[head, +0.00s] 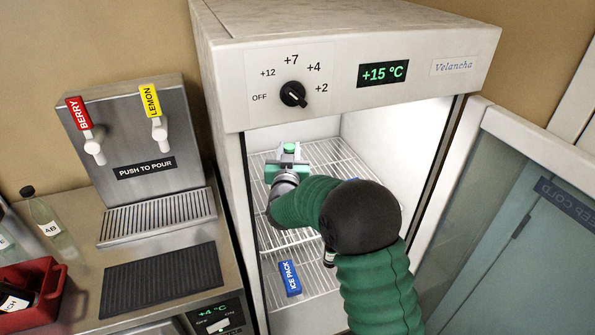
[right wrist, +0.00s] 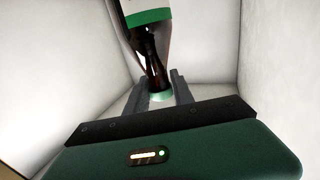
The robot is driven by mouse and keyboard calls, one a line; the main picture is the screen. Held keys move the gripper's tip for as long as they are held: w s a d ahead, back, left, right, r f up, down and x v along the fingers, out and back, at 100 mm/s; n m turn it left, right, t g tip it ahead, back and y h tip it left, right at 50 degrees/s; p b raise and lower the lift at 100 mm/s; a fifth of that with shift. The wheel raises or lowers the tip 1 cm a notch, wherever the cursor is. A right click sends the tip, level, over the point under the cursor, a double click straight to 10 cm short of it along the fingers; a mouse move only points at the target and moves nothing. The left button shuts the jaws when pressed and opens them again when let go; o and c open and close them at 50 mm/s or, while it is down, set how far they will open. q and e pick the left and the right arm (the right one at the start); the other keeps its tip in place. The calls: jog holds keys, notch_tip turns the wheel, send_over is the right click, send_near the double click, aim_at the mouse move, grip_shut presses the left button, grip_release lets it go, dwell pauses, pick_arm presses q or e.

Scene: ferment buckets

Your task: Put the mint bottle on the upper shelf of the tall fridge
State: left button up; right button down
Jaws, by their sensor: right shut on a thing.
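The tall fridge (head: 222,60) stands open, with a wire upper shelf (head: 335,155) inside. My right gripper (head: 288,167) is inside the fridge at the upper shelf. It is shut on the mint bottle, whose green cap (head: 289,148) shows just above the gripper. In the right wrist view the dark bottle (right wrist: 152,45) has a green and white label, and its neck and pale green cap (right wrist: 160,97) lie between the fingers. My gripper and arm hide most of the bottle in the head view. I cannot tell whether its base touches the shelf. My left gripper is not in view.
The open fridge door (head: 540,200) is at the right. A blue ice pack (head: 290,278) lies on the lower shelf, near a mostly hidden dark bottle. A dispenser (head: 140,140), a clear bottle (head: 42,215) and a red crate (head: 45,290) are on the left counter.

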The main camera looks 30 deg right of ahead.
jog(key=f, duration=0.1)
jog(key=d+f, duration=0.1)
jog(key=f, duration=0.1)
jog(key=d+f, duration=0.1)
jog(key=f, duration=0.1)
jog(key=shift+w+d+f, duration=0.1)
jog(key=shift+w+f, duration=0.1)
jog(key=shift+f, duration=0.05)
jog(key=shift+d+f, duration=0.1)
jog(key=shift+d, duration=0.1)
jog(key=shift+s+a, duration=0.1)
jog(key=shift+s, duration=0.05)
jog(key=c, duration=1.4)
grip_release()
jog(key=shift+a, duration=0.25)
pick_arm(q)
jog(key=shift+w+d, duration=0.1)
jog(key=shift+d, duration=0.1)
pick_arm(e)
jog(key=o, duration=0.3)
jog(key=shift+a, duration=0.5)
